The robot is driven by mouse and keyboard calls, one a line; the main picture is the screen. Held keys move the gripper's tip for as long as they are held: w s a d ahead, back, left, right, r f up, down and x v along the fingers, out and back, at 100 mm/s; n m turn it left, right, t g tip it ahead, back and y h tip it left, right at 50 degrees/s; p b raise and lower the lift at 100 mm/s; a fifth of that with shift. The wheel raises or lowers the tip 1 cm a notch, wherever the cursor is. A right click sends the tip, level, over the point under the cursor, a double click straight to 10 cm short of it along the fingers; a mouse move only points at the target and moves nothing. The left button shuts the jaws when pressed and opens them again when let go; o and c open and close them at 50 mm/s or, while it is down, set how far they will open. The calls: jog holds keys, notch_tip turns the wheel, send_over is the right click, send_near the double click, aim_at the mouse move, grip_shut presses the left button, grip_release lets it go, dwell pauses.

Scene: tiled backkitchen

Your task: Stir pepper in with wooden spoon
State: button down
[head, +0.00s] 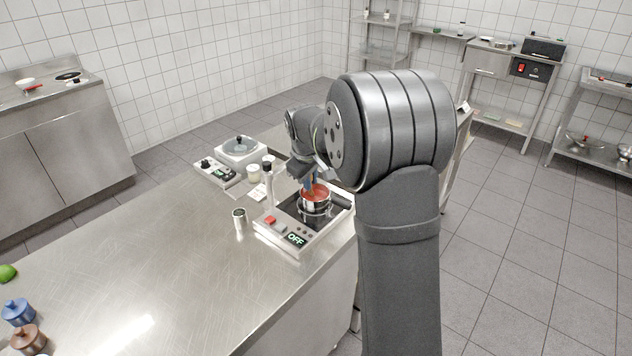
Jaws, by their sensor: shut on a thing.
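A small steel pot (315,207) with red contents stands on the hot plate (285,229), whose display reads OFF. My gripper (310,183) points down right over the pot, with blue parts near its tips. It is shut on what seems to be the wooden spoon, which is too small and covered to make out clearly. I cannot tell how deep the spoon sits in the red contents.
A small metal tin (239,218) stands left of the hot plate. A scale (240,152), a control box (217,172) and a pale jar (253,173) are behind. Blue (18,312) and brown (27,338) jars stand at front left. The steel counter's middle (150,245) is clear.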

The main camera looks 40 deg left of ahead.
jog(key=shift+s+d, duration=0.15)
jog(key=shift+d, duration=0.65)
jog(key=shift+r, duration=0.15)
jog(key=shift+r, duration=2.15)
notch_tip(320, 180, up, 2)
